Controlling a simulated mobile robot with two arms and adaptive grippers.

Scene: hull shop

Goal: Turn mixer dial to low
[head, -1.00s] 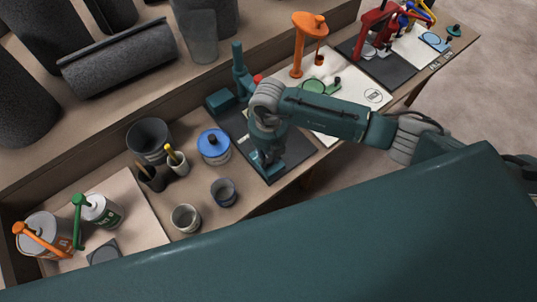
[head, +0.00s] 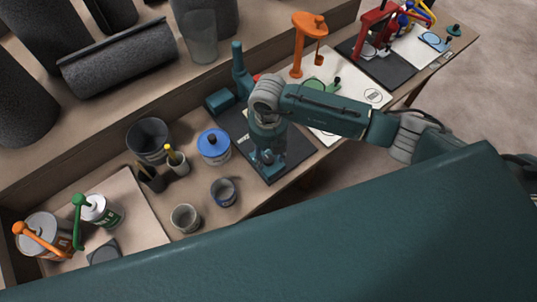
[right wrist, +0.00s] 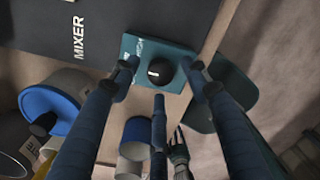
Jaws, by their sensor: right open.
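The mixer dial (right wrist: 160,72) is a round black knob with a short white mark, on a small teal panel (right wrist: 143,47) with lettering too small to read. The panel lies by the mat's edge. My right gripper (right wrist: 162,85) is open, its fingers spread around the dial; I cannot tell whether they touch it. In the head view my right gripper (head: 268,162) points down over the panel and hides the dial. The mixer (head: 222,100) is teal with an upright post, on a dark mat (head: 286,170) marked MIXER. A partly seen hand at the lower edge of the wrist view looks like my left gripper (right wrist: 180,150).
A blue-lidded can (head: 213,147), two small cups (head: 223,192) and a brush holder (head: 178,165) stand left of the mat. An orange stand (head: 299,50) is beyond the arm. The bench's front edge is close to the panel, with floor beyond.

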